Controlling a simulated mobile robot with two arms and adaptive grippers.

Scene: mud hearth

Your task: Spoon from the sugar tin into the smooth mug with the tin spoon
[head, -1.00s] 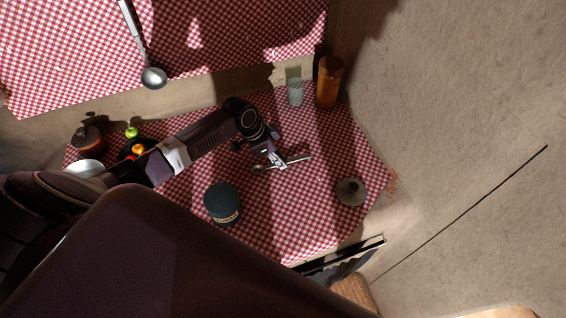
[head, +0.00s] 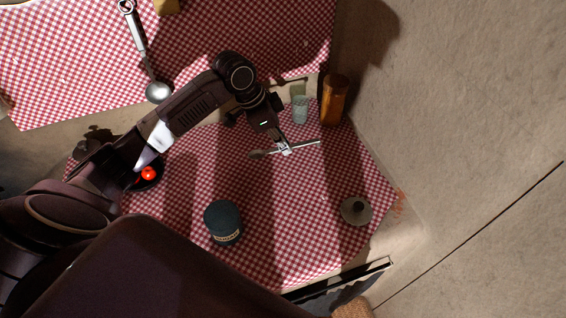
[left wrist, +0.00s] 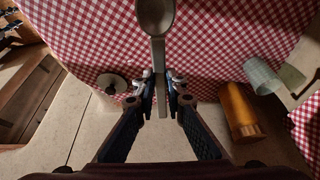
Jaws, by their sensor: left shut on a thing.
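The tin spoon (head: 306,144) is held level across my left gripper (head: 284,149), which is shut on its handle. Its bowl points left in the head view. In the left wrist view the bowl (left wrist: 155,14) is at the top, and the handle runs down between the fingers (left wrist: 160,88). I cannot make out the smooth mug. My right gripper is not in view.
A clear glass (head: 300,110) and an amber bottle (head: 334,101) stand at the back right by the wall. A grey lid-like thing with a knob (head: 356,211) lies near the right edge. A ladle (head: 157,91) is at upper left. Red fruit (head: 148,173) shows beside my arm. The middle cloth is clear.

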